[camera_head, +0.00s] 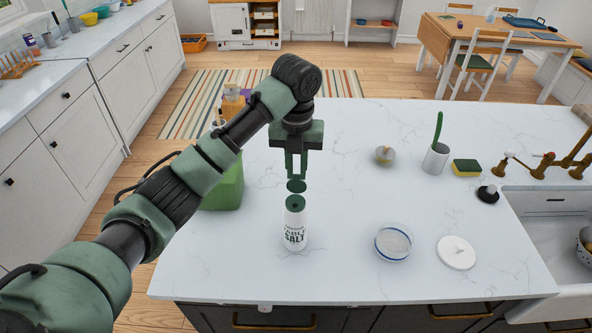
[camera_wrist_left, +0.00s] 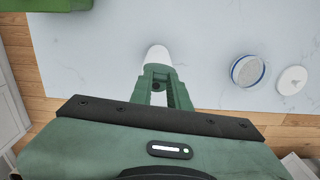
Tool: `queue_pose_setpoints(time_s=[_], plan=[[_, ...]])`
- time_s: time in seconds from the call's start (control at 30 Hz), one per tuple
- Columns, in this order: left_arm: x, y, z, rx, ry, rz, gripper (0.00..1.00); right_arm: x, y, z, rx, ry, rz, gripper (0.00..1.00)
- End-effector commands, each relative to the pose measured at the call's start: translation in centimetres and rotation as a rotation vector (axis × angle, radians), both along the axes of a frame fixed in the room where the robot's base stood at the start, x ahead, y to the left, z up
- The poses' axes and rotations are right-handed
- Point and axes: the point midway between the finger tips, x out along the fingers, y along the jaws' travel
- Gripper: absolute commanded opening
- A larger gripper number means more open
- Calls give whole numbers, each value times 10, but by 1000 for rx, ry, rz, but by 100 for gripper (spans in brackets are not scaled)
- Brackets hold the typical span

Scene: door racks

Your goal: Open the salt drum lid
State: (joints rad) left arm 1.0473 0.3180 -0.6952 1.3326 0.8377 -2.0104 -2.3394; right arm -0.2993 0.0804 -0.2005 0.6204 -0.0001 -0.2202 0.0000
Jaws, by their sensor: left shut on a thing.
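The salt drum (camera_head: 295,230) is a white upright cylinder with green "SALT" lettering, standing on the pale worktop. Its top is green with a dark spot. A round green lid (camera_head: 296,186) shows just above the back of that top, tilted up from it. My left gripper (camera_head: 296,177) points straight down over the drum, shut on the lid at its fingertips. In the left wrist view the white drum (camera_wrist_left: 158,54) shows beyond the fingers (camera_wrist_left: 161,88), which hide part of it. My right gripper is not in view.
A glass dish with a blue band (camera_head: 393,242) and a white round lid (camera_head: 457,252) lie right of the drum. A green box (camera_head: 224,188) stands to the left, behind my arm. A white cup (camera_head: 436,159), a sponge (camera_head: 466,167) and a sink (camera_head: 548,222) are farther right.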

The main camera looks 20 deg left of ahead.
Motion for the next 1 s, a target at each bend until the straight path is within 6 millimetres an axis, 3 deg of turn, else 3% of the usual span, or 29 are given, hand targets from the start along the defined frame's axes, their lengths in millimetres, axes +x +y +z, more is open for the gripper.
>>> queue_pose_setpoints(time_s=[0.47, 0.5, 0.57, 1.0], plan=[[-2, -1, -6, 0, 26, -3, 0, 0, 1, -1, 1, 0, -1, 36], [-2, -1, -6, 0, 26, -3, 22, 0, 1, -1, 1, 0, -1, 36], [-2, -1, -6, 0, 25, -3, 39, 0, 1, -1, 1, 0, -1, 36], [1, 0, 7, 0, 13, -3, 40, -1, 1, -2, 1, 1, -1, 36]])
